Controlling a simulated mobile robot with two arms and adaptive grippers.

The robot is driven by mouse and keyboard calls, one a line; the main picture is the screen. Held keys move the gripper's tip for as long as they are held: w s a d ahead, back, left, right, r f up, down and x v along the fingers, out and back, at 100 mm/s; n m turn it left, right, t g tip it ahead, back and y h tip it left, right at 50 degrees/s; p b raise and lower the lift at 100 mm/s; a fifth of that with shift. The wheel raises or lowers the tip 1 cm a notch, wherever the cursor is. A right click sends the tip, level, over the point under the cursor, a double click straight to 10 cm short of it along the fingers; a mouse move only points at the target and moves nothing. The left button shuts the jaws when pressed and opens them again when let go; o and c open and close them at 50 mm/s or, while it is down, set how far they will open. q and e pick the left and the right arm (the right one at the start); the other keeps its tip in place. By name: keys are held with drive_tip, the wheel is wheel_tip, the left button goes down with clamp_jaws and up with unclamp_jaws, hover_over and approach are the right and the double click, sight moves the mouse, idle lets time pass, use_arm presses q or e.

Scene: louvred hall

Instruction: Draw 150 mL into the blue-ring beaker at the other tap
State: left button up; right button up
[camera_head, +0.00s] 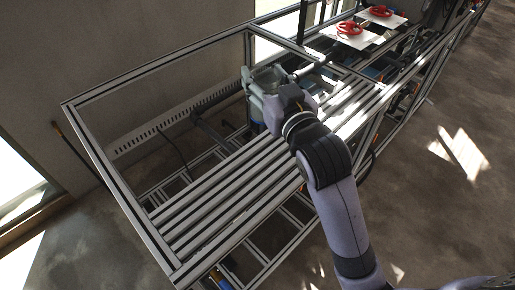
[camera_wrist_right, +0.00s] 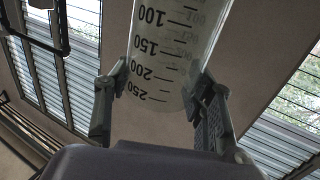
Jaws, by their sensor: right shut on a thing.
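My right gripper (camera_wrist_right: 160,88) is shut on a clear graduated beaker (camera_wrist_right: 178,40), with one finger on each side of its wall. The marks from 100 to 250 read upside down in the wrist view. No blue ring shows on the visible part, and I cannot tell whether there is liquid inside. I cannot make out a tap for sure. My left gripper is out of view.
The slatted rack (camera_head: 215,200) is bare at the near left. Two red handwheels (camera_head: 350,28) (camera_head: 380,11) lie on white plates farther back. A slotted rail (camera_head: 175,118) runs along the wall. The floor (camera_head: 455,205) at right is open.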

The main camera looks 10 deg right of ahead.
drive_tip(key=shift+w+a+f, duration=0.1)
drive_tip(key=shift+w, duration=0.05)
drive_tip(key=f, duration=0.8)
drive_tip(key=shift+s, duration=0.4)
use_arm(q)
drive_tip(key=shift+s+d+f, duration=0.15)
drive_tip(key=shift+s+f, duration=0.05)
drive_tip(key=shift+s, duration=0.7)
use_arm(e)
wheel_tip(320, 180, down, 11)
drive_tip(key=shift+w, duration=0.1)
use_arm(q)
drive_tip(key=shift+b, duration=0.3)
use_arm(e)
drive_tip(key=shift+f, duration=0.1)
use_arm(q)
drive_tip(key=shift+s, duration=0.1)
use_arm(e)
drive_tip(key=o, duration=1.2)
drive_tip(key=shift+c, duration=0.2)
